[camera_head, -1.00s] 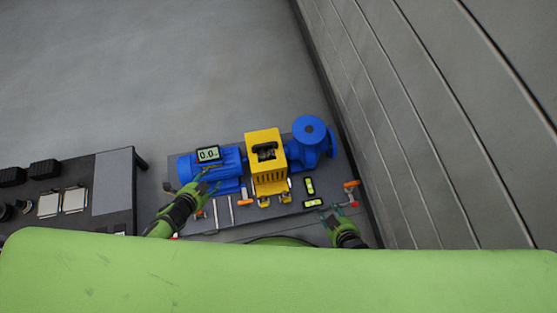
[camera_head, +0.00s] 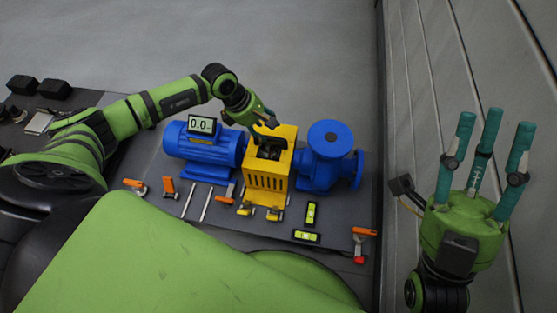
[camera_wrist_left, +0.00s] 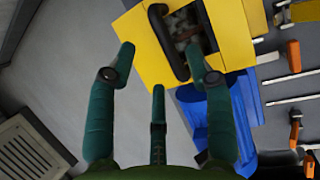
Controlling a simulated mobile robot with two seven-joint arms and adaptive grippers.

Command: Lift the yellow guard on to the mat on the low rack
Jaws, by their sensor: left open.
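The yellow guard (camera_head: 268,182) stands over the middle of the blue pump set on the dark base plate. It has a slotted front, an open top and a black handle, which shows in the left wrist view (camera_wrist_left: 164,40). My left gripper (camera_head: 264,126) is open above the guard's top. In the left wrist view its fingers (camera_wrist_left: 160,65) are spread, with the handle near the fingertips; I cannot tell whether they touch. My right gripper (camera_head: 484,145) is open and empty at the right, fingers pointing up.
The blue motor (camera_head: 203,150) with a display (camera_head: 201,125) is left of the guard, the blue pump (camera_head: 327,160) right. Clamps, bars and two levels (camera_head: 306,236) lie in front. A panelled wall (camera_head: 430,60) bounds the right.

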